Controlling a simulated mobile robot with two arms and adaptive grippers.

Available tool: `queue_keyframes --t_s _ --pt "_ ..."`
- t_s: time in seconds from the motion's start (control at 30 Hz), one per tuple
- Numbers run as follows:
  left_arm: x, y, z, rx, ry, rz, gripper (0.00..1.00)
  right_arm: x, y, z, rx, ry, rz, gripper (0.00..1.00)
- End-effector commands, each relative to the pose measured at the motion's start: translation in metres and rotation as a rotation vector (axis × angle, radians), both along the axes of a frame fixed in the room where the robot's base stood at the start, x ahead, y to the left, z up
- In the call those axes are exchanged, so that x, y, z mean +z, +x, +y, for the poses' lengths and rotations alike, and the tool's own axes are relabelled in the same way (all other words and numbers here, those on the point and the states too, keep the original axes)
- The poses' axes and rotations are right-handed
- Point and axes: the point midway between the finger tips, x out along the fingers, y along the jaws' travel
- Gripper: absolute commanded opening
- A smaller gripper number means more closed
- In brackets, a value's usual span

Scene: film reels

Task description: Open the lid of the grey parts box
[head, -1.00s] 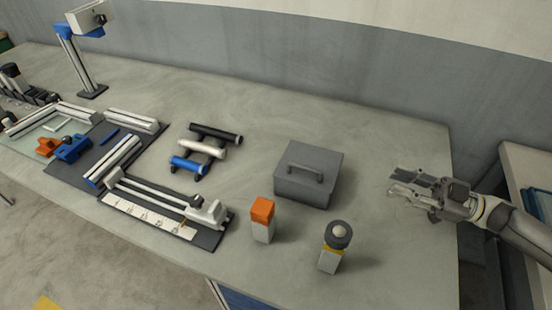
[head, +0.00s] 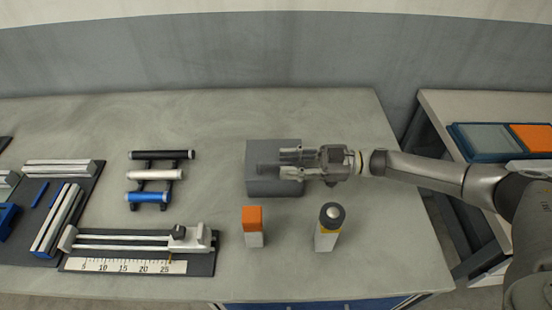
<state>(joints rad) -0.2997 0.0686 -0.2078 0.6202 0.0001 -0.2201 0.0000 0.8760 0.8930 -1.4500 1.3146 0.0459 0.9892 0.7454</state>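The grey parts box (head: 260,153) stands on the table with its lid down. Its lid handle is largely hidden behind my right gripper. My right gripper (head: 291,163) reaches in from the right over the right half of the box, its fingers pointing left. The fingers are apart with a gap between them, and nothing shows held. I cannot tell whether they touch the lid or handle. My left gripper is not in the head view.
A rack of rollers (head: 157,175) and a ruler fixture (head: 139,248) lie to the left. The table behind the box is clear.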

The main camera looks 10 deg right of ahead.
Motion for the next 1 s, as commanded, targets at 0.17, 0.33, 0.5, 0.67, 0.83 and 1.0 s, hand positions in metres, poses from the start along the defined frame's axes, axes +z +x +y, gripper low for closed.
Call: queue_keyframes --t_s 0.17,0.33,0.5,0.67,0.83,1.0 --pt "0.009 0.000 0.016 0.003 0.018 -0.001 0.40 0.002 0.005 0.024 0.001 0.000 0.000 0.31" --pt "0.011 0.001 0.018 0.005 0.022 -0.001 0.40 0.000 0.007 0.032 -0.001 -0.002 -0.001 0.31" --pt "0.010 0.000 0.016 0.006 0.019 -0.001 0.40 -0.001 0.007 0.033 -0.001 -0.002 -0.001 0.31" --pt "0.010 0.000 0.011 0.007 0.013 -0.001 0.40 0.000 0.007 0.033 -0.001 -0.001 0.000 0.21" --pt "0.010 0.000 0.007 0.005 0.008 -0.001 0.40 0.000 0.007 0.032 0.000 -0.001 0.000 0.00" --pt "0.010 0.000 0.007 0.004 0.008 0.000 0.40 0.000 0.007 0.032 0.000 -0.001 0.000 0.00"
